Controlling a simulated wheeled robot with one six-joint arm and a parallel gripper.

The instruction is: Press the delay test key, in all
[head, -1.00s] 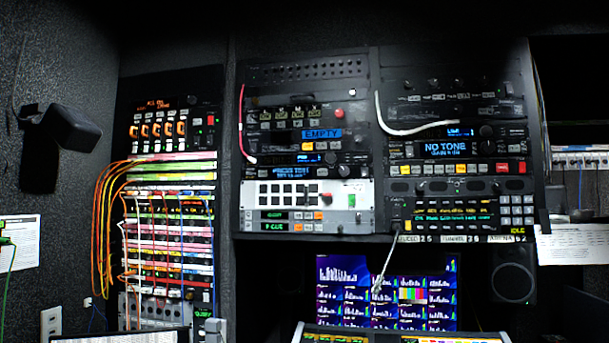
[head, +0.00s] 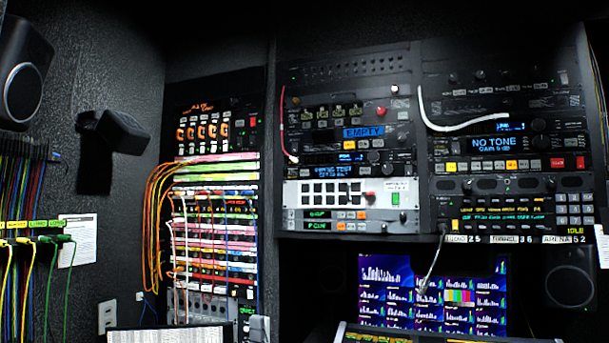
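A rack unit (head: 345,172) in the middle rack has a blue-lit display whose upper line seems to end in "TEST"; the rest is too small to read. I cannot make out which of the small keys is the delay test key. Above it is a unit with a bright blue "EMPTY" label (head: 363,132). Below it is a white panel (head: 350,192) with black square keys, a red knob and a green key. My gripper is not in view.
The right rack has a "NO TONE" display (head: 493,144) and a keypad unit (head: 502,215). A patch bay (head: 213,230) with orange cables fills the left rack. Monitor screens (head: 430,292) and a desk console (head: 420,335) stand below. A dark speaker (head: 22,75) hangs far left.

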